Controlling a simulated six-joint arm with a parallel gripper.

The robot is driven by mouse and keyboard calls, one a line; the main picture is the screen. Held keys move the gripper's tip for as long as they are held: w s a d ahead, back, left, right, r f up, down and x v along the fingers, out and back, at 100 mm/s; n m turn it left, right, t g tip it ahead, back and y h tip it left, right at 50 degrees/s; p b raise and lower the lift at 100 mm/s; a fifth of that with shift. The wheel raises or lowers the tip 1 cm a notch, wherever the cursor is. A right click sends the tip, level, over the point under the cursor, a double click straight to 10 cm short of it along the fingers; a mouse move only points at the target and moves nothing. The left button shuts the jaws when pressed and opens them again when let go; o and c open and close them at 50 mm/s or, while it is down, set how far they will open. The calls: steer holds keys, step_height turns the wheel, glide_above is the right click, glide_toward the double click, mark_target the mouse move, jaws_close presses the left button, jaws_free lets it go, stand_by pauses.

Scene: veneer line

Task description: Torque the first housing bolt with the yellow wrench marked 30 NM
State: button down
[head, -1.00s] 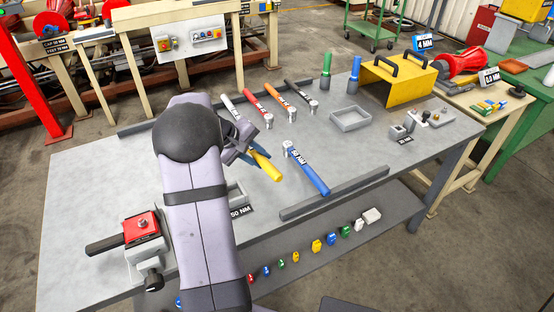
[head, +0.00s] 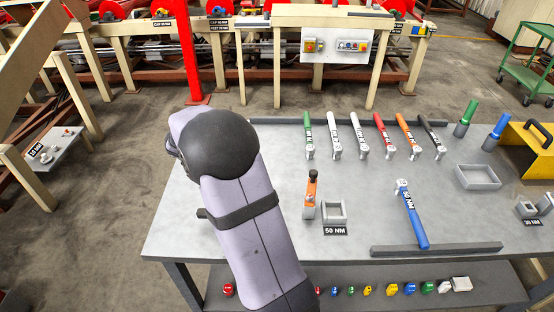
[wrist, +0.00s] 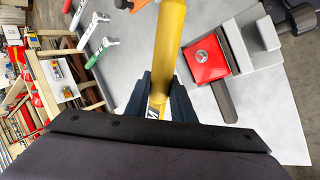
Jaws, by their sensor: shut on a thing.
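In the wrist view the yellow wrench (wrist: 169,45) stands between the dark fingers of my gripper (wrist: 160,95), which is shut on it. Part of a white label shows on it between the fingers, but I cannot read it. In the head view my arm hides gripper, wrench and housing.
Several wrenches with coloured handles lie in a row at the back of the bench (head: 270,165). A blue wrench (head: 412,218) lies near the front ledge. An orange tool (head: 310,190) and a small grey tray (head: 334,220) marked 50 NM stand right of my arm.

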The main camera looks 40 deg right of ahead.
steer(key=s+a, duration=0.2)
steer(key=a, duration=0.6)
steer(key=s+a+f+m+g+y, duration=0.2)
steer(key=s+m+g, duration=0.3)
steer(key=s+m, duration=0.4)
steer(key=shift+s+a+m+g+p, duration=0.4)
steer(key=shift+s+p, duration=0.05)
steer(key=shift+s, duration=1.4)
steer(key=shift+r, duration=0.1)
